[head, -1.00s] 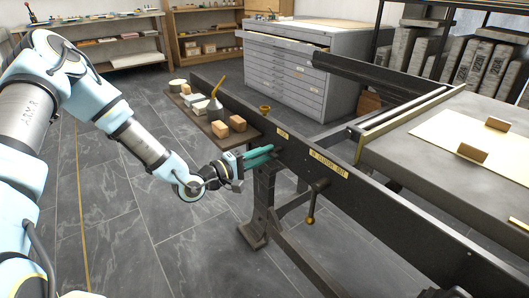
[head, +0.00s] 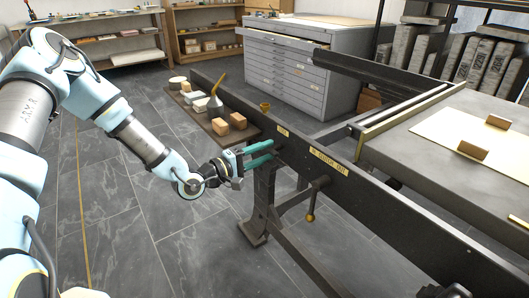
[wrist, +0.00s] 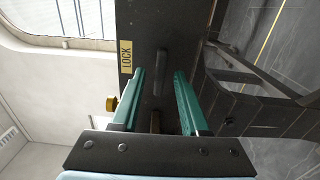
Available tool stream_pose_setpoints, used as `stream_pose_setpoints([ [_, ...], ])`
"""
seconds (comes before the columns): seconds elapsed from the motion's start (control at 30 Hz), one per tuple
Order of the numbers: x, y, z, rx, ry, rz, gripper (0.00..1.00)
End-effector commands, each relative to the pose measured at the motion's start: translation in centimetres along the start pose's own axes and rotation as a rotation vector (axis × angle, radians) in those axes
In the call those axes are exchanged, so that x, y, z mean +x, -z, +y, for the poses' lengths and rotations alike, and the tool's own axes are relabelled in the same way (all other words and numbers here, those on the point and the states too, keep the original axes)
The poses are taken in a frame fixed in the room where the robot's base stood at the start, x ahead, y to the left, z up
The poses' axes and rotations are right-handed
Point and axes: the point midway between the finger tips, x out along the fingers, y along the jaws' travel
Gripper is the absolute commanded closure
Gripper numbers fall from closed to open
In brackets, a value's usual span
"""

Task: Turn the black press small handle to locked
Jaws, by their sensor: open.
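My gripper (head: 275,149) is open, its two green fingers pointing at the black side rail of the press (head: 392,208). In the wrist view the fingers (wrist: 158,74) stand on either side of a small dark handle (wrist: 158,84) on the rail, with a gap on both sides. A brown piece (wrist: 155,122) shows nearer the camera between the fingers; I cannot tell if it belongs to the handle. A brass LOCK plate (wrist: 126,57) is beside the handle. In the head view the fingers largely hide the handle.
A larger crank with a brass knob (head: 310,217) hangs below the clutch plate (head: 328,160), right of my gripper. A low shelf (head: 208,127) with blocks and an oil can is behind. Floor at left is clear.

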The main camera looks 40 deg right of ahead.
Motion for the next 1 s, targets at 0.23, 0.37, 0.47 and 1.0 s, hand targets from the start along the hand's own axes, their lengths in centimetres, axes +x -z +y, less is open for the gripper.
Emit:
stream_pose_setpoints([
  [0.23, -3.5, 0.1, -0.1, 0.0, 0.002, 0.004, 0.55],
  [0.37, -6.2, 0.2, 0.0, -0.001, 0.001, 0.005, 0.55],
  [0.47, -8.0, 0.1, -0.1, -0.001, 0.002, 0.004, 0.55],
  [1.0, -10.7, 0.0, 0.0, 0.0, 0.001, 0.001, 0.55],
])
